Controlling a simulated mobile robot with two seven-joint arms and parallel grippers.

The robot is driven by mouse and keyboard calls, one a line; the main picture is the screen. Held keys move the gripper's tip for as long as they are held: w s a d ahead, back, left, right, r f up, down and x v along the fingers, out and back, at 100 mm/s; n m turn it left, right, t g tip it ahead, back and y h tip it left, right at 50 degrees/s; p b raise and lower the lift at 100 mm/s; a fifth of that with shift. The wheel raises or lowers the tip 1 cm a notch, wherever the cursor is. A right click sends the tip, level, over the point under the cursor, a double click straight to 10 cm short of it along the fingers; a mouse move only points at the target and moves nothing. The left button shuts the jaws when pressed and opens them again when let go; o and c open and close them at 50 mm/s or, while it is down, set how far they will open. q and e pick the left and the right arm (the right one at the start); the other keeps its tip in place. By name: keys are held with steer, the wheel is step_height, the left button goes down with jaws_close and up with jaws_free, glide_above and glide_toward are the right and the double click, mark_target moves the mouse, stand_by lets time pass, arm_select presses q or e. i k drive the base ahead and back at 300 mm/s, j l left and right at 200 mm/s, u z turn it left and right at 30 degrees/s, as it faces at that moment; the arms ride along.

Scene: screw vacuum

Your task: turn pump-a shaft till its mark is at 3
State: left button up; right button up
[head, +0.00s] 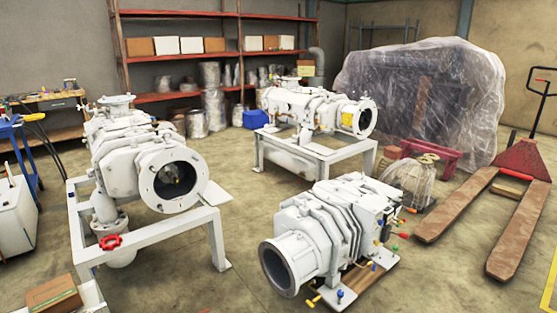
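Three white screw vacuum pumps are in the head view, and I see no label telling which is pump-a. The left pump (138,150) sits on a white frame, its round flanged opening facing me with something small and yellowish inside. The back pump (310,108) sits on another white frame, its round flange facing right. The front pump (325,230) sits low on a wooden pallet, its round opening facing front left. A shaft mark or number is too small to make out on any of them. Neither of my grippers is in view.
A red handwheel (110,242) is low on the left stand. A pallet truck (520,175) stands at right, before a plastic-wrapped load (425,95). Red shelves (205,55) line the back. A cardboard box (53,294) is at front left. Floor (240,215) between the pumps is clear.

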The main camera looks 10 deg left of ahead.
mark_target(168, 173)
steer(key=i+u, duration=0.2)
steer(key=u, duration=0.15)
steer(key=i+u, duration=0.2)
steer(key=u, duration=0.2)
steer(key=i+l+u, duration=0.1)
steer(key=u, duration=0.25)
steer(key=i+l+z, duration=0.15)
steer(key=i+l, duration=0.35)
steer(key=i+z, duration=0.15)
steer(key=i, duration=0.35)
steer(key=i+j+z, duration=0.15)
steer(key=i, duration=0.35)
